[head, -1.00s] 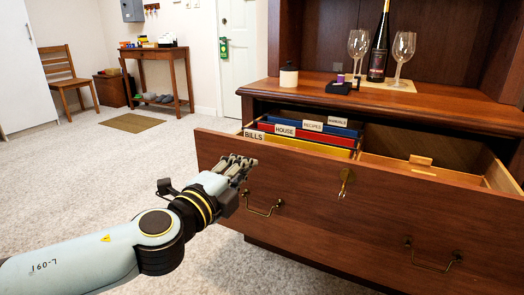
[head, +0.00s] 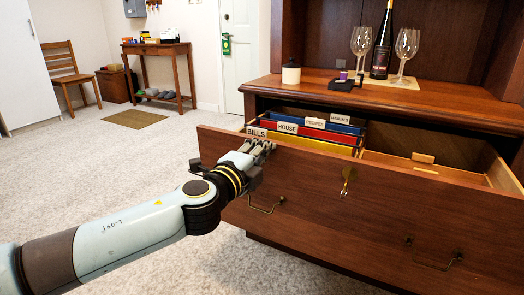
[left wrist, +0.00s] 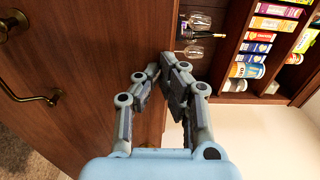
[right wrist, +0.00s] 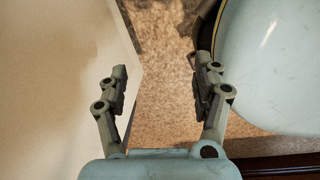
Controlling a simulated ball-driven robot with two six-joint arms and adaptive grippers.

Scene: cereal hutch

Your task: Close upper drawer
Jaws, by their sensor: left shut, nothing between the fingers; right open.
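The wooden upper drawer (head: 315,190) is pulled open in the head view, with labelled folders (head: 310,132) in its left part. Its front also shows in the left wrist view (left wrist: 80,65). A brass handle (head: 265,206) sits on its left side and a key (head: 347,180) hangs in its lock. My left gripper (head: 260,149) is shut and empty at the top edge of the drawer front, near its left end. I cannot tell whether it touches the wood. My right gripper (right wrist: 161,80) is open and empty in the right wrist view, away from the drawer.
On the hutch counter (head: 440,98) stand a wine bottle (head: 382,45), two glasses (head: 405,50) and a lidded jar (head: 291,73). A side table (head: 160,50) and chair (head: 65,70) stand at the far left.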

